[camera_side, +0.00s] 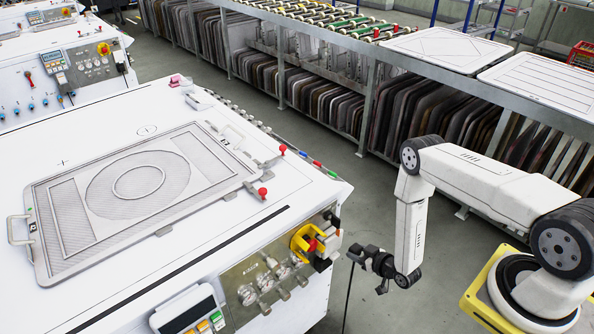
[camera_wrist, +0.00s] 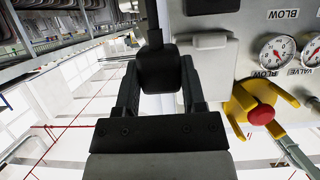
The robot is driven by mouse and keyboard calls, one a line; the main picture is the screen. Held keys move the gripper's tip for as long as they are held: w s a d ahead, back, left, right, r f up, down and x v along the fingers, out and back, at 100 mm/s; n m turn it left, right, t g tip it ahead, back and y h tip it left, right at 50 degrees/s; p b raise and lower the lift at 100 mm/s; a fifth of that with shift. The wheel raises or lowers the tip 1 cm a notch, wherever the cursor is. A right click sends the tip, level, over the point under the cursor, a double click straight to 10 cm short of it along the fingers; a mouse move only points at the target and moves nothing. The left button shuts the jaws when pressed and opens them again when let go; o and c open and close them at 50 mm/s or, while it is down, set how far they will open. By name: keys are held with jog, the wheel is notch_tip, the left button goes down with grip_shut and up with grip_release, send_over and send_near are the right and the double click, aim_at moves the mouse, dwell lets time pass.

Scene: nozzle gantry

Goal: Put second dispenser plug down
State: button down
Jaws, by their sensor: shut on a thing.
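A black plug (camera_wrist: 158,68) with a black cable sits between the two fingers of my gripper (camera_wrist: 160,88) in the wrist view. The fingers are shut on its sides. In the side view my gripper (camera_side: 368,260) holds the plug (camera_side: 355,253) in front of the white machine's front right corner, and the cable hangs straight down. The plug looks apart from the machine there. In the wrist view a light grey box (camera_wrist: 208,65) on the machine panel lies just right of the plug; whether they touch cannot be told.
A red button in a yellow guard (camera_side: 308,242) sticks out of the machine's front near my gripper; its yellow guard (camera_wrist: 243,98) also shows in the wrist view. Gauges (camera_wrist: 277,52) are beside it. A framed screen (camera_side: 140,190) lies on the machine top. Racks (camera_side: 400,80) stand behind.

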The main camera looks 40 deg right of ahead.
jog(key=w+d+r+m+h, duration=0.15)
jog(key=w+d+r, duration=0.25)
jog(key=r, duration=0.6)
jog(key=w+d+r+m+h, duration=0.15)
jog(key=w+d+r, duration=0.25)
jog(key=r, duration=0.5)
jog(key=w+a+r+n+y, duration=0.1)
jog(key=a+r+n+y, duration=0.1)
jog(key=a+r, duration=0.5)
jog(key=a+r+n+y, duration=0.1)
jog(key=a+r, duration=0.2)
jog(key=r, duration=0.8)
jog(key=s+a+f+n+y, duration=0.1)
jog(key=s+a, duration=0.3)
jog(key=a, duration=0.9)
jog(key=s+a+n+g+y, duration=0.1)
jog(key=s+a+n+y, duration=0.2)
jog(key=a, duration=1)
jog(key=shift+s+a+f+n+y, duration=0.35)
jog(key=shift+s+a+n+y, duration=0.05)
jog(key=shift+s+y, duration=0.2)
